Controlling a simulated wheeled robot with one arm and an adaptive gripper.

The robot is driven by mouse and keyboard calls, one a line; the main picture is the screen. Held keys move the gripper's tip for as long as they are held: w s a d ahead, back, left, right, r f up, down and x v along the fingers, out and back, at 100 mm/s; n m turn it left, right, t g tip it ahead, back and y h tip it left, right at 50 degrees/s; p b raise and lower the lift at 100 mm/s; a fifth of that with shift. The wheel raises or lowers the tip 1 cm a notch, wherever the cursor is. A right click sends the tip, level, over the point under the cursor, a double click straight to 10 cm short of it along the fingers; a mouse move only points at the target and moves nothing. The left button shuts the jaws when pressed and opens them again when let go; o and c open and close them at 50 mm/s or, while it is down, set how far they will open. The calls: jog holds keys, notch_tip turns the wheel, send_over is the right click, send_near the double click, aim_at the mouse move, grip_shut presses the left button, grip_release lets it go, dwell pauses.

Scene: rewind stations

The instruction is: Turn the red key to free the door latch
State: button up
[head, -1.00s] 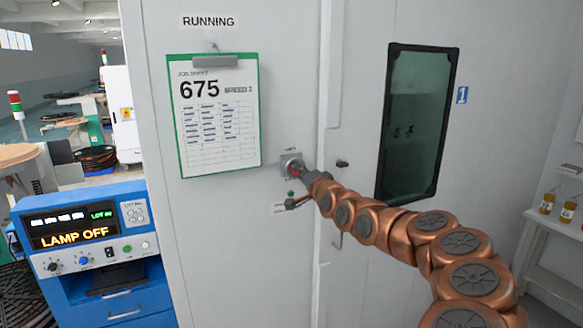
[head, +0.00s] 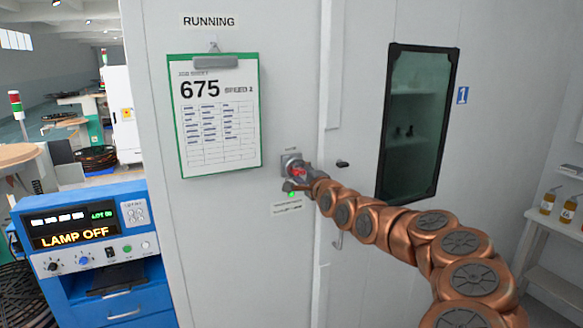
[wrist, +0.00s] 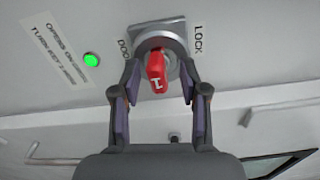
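The red key (wrist: 156,69) sits in a round metal lock on a square plate (wrist: 176,32) on the cabinet wall. In the wrist view its grip points down the picture, leaning slightly. A label on the plate's right reads LOCK; one on its left is partly hidden. My gripper (wrist: 158,82) has its fingers on either side of the key, with a gap visible on both sides. In the head view my gripper (head: 300,182) is at the plate, and the red key (head: 298,172) shows partly between the fingers. A green lamp (wrist: 91,60) beside the lock is lit.
A clipboard (head: 212,150) hangs left of the lock. A dark knob (head: 343,164) is on the door to the right, before a dark window (head: 417,122). A blue console (head: 92,240) reading LAMP OFF stands at left. A shelf with bottles (head: 556,215) is at far right.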

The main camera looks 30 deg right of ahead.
jog(key=shift+s, duration=0.15)
jog(key=shift+s, duration=0.55)
jog(key=s+a, duration=0.1)
jog(key=s, duration=0.9)
jog(key=shift+s, duration=0.3)
jog(key=shift+a, duration=0.2)
jog(key=s+a+f+n+g+y, duration=0.2)
jog(key=s+a+f+n+g, duration=0.15)
jog(key=a, duration=0.45)
jog(key=s+a+f+n+g+y, duration=0.2)
jog(key=a+f+n, duration=0.25)
jog(key=a, duration=0.25)
jog(key=s+a+f+n+g+y, duration=0.1)
jog(key=s+a+f+n+g, duration=0.25)
jog(key=a, duration=0.45)
jog(key=s+a+f+n+g+h, duration=0.1)
jog(key=s+f+n+g, duration=0.1)
jog(key=s, duration=0.8)
jog(key=s+a+f+n+g+h+b, duration=0.1)
jog(key=s+n+g, duration=0.3)
jog(key=s, duration=0.6)
jog(key=s+a+f+n+g+h, duration=0.1)
jog(key=s+a+f+n+g, duration=0.1)
jog(key=s, duration=0.9)
notch_tip(320, 180, down, 2)
jog(key=n+g, duration=0.1)
jog(key=g, duration=0.1)
jog(key=shift+g, duration=0.4)
